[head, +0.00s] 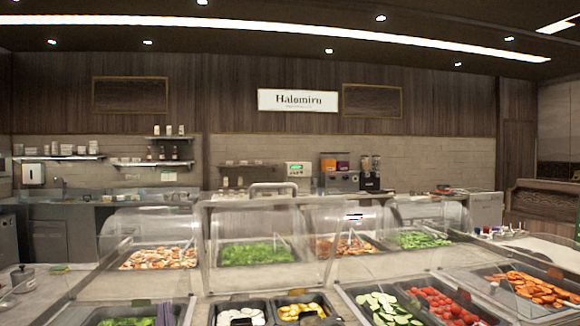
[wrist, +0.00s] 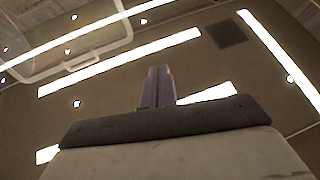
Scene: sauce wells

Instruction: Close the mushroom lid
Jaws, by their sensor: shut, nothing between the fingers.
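A dark bin of pale, whitish slices (head: 240,315), which look like mushrooms, sits at the front of the counter in the head view, cut off by the bottom edge. I cannot tell for sure which lid belongs to it. A clear curved lid (head: 155,221) stands over the back-left bin, with similar clear covers along the back row. In the wrist view my gripper (wrist: 159,70) is shut and empty, with the ceiling behind it. The rim of a clear lid or cover (wrist: 68,62) shows at upper left of that view, apart from the fingers.
Other bins hold yellow slices (head: 302,309), cucumber slices (head: 384,304), tomatoes (head: 446,303), carrots (head: 530,288) and greens (head: 128,321). Clear panels rise between and over the bins. A grey side counter (head: 45,290) lies at left. Drink dispensers (head: 340,172) stand on the back counter.

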